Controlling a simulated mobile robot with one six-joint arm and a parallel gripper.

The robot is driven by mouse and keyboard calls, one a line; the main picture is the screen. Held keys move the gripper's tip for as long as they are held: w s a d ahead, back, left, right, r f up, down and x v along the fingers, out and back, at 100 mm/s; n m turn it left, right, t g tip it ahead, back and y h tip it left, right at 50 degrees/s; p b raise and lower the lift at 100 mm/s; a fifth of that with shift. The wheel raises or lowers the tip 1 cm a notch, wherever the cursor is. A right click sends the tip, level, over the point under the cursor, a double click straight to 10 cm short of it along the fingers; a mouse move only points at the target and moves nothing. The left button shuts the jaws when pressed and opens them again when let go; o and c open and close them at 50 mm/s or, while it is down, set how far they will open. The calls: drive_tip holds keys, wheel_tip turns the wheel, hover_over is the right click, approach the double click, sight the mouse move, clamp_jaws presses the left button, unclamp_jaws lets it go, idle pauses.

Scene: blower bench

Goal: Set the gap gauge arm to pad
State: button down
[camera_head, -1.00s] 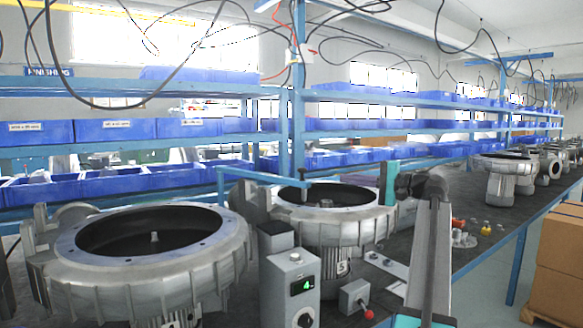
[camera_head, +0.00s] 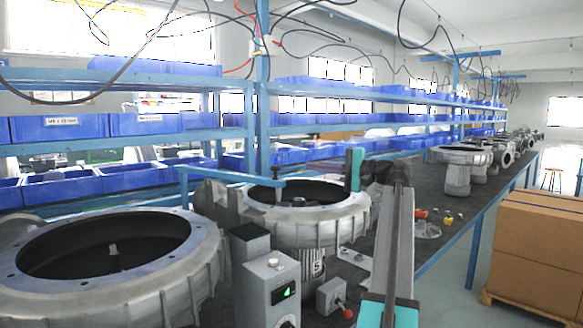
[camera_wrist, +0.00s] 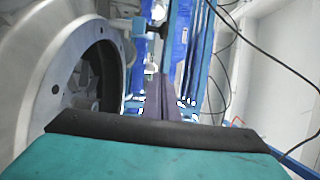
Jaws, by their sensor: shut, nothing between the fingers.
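The gap gauge arm appears to be the blue bar (camera_head: 230,177) reaching from a blue post over the rear blower housing (camera_head: 310,205). Its right end carries a dark stem (camera_head: 277,188) above the housing's opening. I cannot make out which part is the pad. My gripper (camera_head: 355,168) has teal fingers, shut and empty, at the right rim of that housing, right of and apart from the bar's end. In the wrist view, a teal finger with a black edge (camera_wrist: 155,133) fills the bottom, and the housing ring (camera_wrist: 40,80) stands at left.
A larger housing (camera_head: 195,265) fills the front left. A grey control box (camera_head: 268,290) with a green display and a small box with a red-knobbed lever (camera_head: 333,297) stand in front. Blue shelving with bins (camera_head: 80,128) lies behind; cardboard boxes (camera_head: 540,240) stand right.

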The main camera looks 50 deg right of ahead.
drive_tip(key=w+a+p, duration=0.2)
drive_tip(key=w+a, duration=0.4)
drive_tip(key=w, duration=0.1)
drive_tip(key=shift+w+a, duration=0.15)
drive_tip(key=shift+a, duration=0.05)
idle(0.7)
idle(0.4)
